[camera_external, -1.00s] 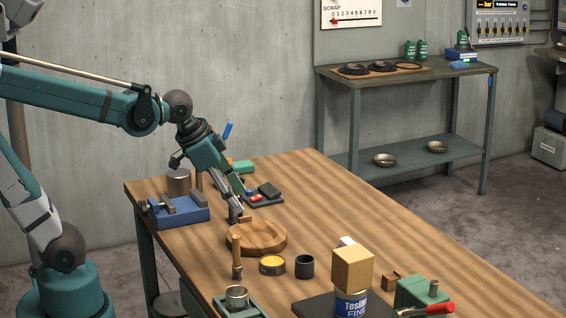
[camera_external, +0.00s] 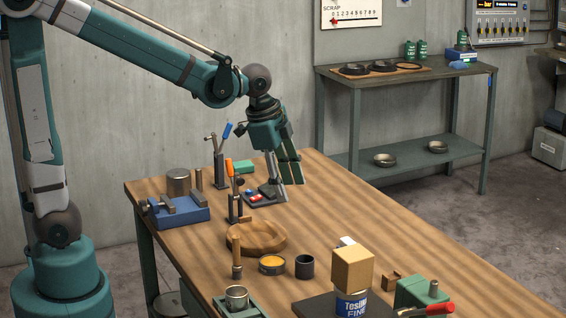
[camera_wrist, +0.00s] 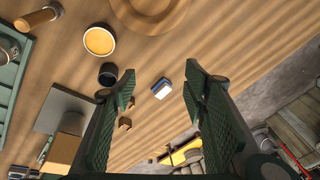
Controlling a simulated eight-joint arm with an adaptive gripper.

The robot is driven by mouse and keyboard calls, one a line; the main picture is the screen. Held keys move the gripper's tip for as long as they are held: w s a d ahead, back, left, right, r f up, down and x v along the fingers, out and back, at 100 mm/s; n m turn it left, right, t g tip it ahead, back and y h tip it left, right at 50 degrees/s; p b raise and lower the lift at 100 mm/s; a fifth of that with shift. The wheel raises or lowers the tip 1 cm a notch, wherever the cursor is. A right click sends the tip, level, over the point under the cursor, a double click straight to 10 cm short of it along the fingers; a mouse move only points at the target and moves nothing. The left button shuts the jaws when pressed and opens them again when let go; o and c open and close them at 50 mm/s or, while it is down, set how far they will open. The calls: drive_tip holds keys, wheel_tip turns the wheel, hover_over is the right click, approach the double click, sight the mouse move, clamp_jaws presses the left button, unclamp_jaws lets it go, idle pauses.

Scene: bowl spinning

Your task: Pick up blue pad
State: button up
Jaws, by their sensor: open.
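A small block with a white top and blue sides, which I take for the blue pad (camera_wrist: 162,88), lies on the wooden table between my fingers in the wrist view. In the external view only a white part of it (camera_external: 347,241) shows behind the tan block; its blue sides cannot be made out there. My gripper (camera_external: 290,190) is above the back part of the table, pointing down, with nothing held. In the wrist view my gripper (camera_wrist: 160,78) has its two green fingers spread wide, apart from the pad.
A tan block (camera_external: 353,268) sits on a can (camera_external: 351,304) near the pad. A wooden bowl (camera_external: 257,240), a yellow tin (camera_external: 272,265) and a dark cup (camera_external: 305,266) stand to its left. A blue vise (camera_external: 180,212) is at the left edge.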

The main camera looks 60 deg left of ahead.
drive_tip(key=w+d+f+m+g+p, duration=0.15)
drive_tip(key=w+d+m+p, duration=0.25)
drive_tip(key=w, duration=0.4)
drive_tip(key=m+g+p, duration=0.2)
drive_tip(key=m+p, duration=0.2)
drive_tip(key=p, duration=0.1)
approach(349, 241)
drive_tip(key=shift+s+a+f+t, duration=0.25)
drive_tip(key=shift+s+a+f, duration=0.05)
drive_tip(key=shift+s+f, duration=0.2)
drive_tip(key=shift+w+d+f, duration=0.4)
drive_tip(key=shift+w+f, duration=0.05)
drive_tip(key=shift+f, duration=0.2)
drive_tip(key=shift+f, duration=1.3)
drive_tip(key=shift+f, duration=0.1)
drive_tip(key=shift+s+f, duration=0.1)
drive_tip(key=shift+f, duration=2.4)
